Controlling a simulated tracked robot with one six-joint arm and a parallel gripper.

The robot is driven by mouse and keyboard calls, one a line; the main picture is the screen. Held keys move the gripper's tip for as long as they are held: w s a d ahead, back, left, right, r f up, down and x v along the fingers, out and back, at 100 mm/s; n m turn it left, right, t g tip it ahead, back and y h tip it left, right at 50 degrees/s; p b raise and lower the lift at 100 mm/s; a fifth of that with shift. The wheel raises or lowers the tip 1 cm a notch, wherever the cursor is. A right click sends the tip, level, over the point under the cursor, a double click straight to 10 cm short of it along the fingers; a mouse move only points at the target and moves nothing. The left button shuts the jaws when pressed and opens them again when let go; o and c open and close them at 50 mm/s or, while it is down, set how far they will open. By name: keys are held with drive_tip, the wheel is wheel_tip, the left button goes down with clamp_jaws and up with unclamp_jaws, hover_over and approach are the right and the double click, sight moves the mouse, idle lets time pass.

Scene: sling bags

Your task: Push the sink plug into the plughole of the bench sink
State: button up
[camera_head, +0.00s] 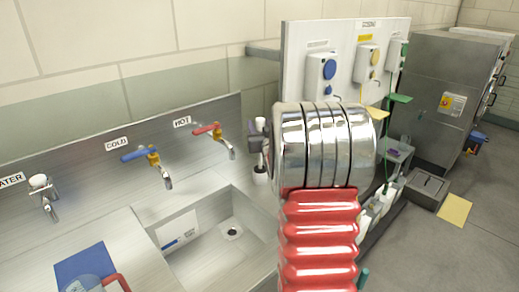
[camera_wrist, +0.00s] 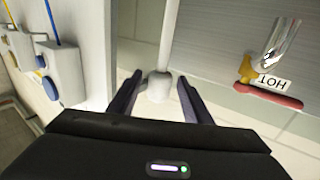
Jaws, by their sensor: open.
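The bench sink (camera_head: 205,257) is a steel basin in the lower middle of the head view. Its plughole (camera_head: 231,232) shows as a small round drain near the far right of the basin floor, with nothing visible in it. I cannot make out the sink plug in either view. My gripper (camera_wrist: 160,77) is open in the wrist view, its two dark fingers spread. A pale rounded piece (camera_wrist: 158,86) on a white post shows between and beyond the fingers; I cannot tell its distance. In the head view my arm hides most of the gripper.
A red-handled HOT tap (camera_head: 212,130) and a blue-handled COLD tap (camera_head: 148,155) stand behind the sink. A white panel (camera_head: 300,60) with dispensers stands behind my arm. A blue item (camera_head: 85,265) lies on the left drainer. A grey cabinet (camera_head: 440,100) stands at right.

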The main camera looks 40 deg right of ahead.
drive_tip(key=shift+x, duration=2.15)
drive_tip(key=shift+c, duration=0.6)
clamp_jaws()
